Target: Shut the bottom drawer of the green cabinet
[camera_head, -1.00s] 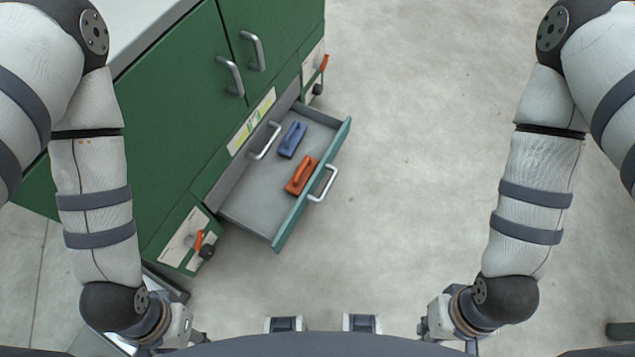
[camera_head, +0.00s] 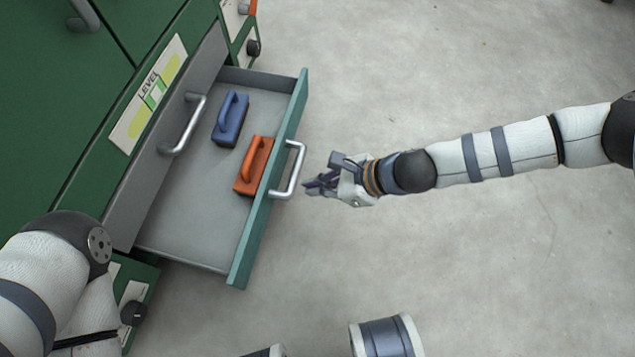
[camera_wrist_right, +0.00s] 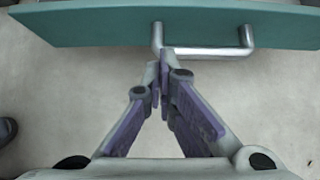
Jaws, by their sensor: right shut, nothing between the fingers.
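The green cabinet (camera_head: 60,95) fills the left of the head view. Its bottom drawer (camera_head: 267,187) is pulled out, with a teal front and a silver bar handle (camera_head: 290,170). My right gripper (camera_head: 308,186) is shut and empty just outside the drawer front, close to the handle. In the right wrist view its closed fingertips (camera_wrist_right: 163,55) appear at the left part of the handle (camera_wrist_right: 205,50), below the teal drawer front (camera_wrist_right: 100,25); I cannot tell whether they touch. My left gripper is not in view.
Inside the drawer lie a blue handled block (camera_head: 230,118) and an orange handled block (camera_head: 253,166). Another handle (camera_head: 184,125) sits on the grey panel behind the drawer. The concrete floor (camera_head: 430,80) to the right is clear.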

